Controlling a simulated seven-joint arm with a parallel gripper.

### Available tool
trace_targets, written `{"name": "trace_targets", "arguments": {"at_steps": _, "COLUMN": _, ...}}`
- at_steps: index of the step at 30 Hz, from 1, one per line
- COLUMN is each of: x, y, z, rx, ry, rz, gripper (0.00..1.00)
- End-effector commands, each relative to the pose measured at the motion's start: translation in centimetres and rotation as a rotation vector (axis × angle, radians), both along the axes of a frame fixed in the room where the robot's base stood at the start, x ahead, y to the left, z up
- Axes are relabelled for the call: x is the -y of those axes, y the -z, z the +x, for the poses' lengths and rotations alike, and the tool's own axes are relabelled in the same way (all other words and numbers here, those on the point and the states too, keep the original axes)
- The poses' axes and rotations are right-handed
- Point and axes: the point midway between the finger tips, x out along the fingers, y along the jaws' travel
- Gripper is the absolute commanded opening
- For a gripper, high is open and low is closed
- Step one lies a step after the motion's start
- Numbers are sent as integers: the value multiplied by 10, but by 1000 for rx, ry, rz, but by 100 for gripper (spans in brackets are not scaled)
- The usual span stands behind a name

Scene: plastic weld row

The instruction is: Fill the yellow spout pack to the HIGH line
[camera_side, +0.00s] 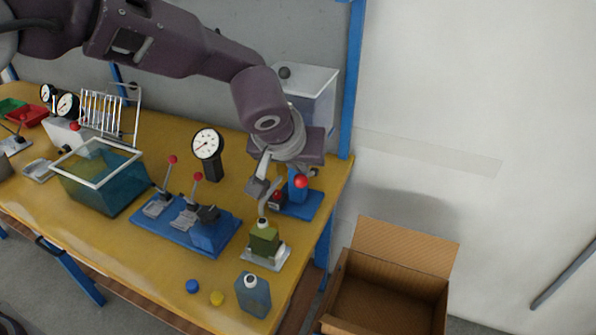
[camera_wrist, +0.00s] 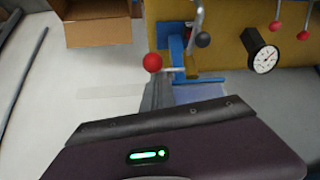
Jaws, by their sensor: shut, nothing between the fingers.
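The spout pack (camera_side: 265,239), olive-yellow with a white spout, stands upright on a pale plate (camera_side: 280,257) at the bench's right end. A curved grey nozzle (camera_side: 264,207) comes down over its spout. I cannot make out the HIGH line or the level inside. Behind it is a blue filler stand (camera_side: 299,188) with a red-ball lever (camera_side: 301,182); the red ball (camera_wrist: 152,62) also shows in the wrist view. My gripper (camera_side: 258,187) is shut and empty, above the pack and left of the red ball. In the wrist view its fingers (camera_wrist: 158,92) point toward the lever.
A blue-grey spout pack (camera_side: 254,296) stands at the front edge, near a blue cap (camera_side: 192,286) and a yellow cap (camera_side: 217,298). A blue lever fixture (camera_side: 176,238), a gauge (camera_side: 208,144) and a teal tank (camera_side: 88,187) stand left. An open carton (camera_side: 437,290) is right of the bench.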

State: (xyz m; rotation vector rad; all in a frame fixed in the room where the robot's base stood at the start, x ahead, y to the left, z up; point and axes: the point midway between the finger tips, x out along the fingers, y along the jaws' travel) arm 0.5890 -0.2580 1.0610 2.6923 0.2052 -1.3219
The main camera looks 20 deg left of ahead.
Motion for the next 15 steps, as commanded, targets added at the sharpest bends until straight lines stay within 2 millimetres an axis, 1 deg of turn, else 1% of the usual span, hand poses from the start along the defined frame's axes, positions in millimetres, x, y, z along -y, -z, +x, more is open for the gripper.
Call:
{"name": "trace_targets", "arguments": {"at_steps": 1, "x": -3, "y": -5, "z": 11, "rx": 2, "ry": -5, "rz": -2, "gripper": 0}}
{"name": "trace_targets", "arguments": {"at_steps": 2, "x": -5, "y": -8, "z": 18, "rx": 2, "ry": -5, "rz": -2, "gripper": 0}}
{"name": "trace_targets", "arguments": {"at_steps": 3, "x": -3, "y": -15, "z": 15, "rx": 2, "ry": 1, "rz": -3, "gripper": 0}}
{"name": "trace_targets", "arguments": {"at_steps": 9, "x": 1, "y": -51, "z": -22, "rx": 2, "ry": 2, "rz": -2, "gripper": 0}}
{"name": "trace_targets", "arguments": {"at_steps": 12, "x": 2, "y": -65, "z": -35, "rx": 3, "ry": 2, "rz": -3, "gripper": 0}}
{"name": "trace_targets", "arguments": {"at_steps": 15, "x": 2, "y": -75, "z": -44, "rx": 1, "ry": 2, "rz": -1, "gripper": 0}}
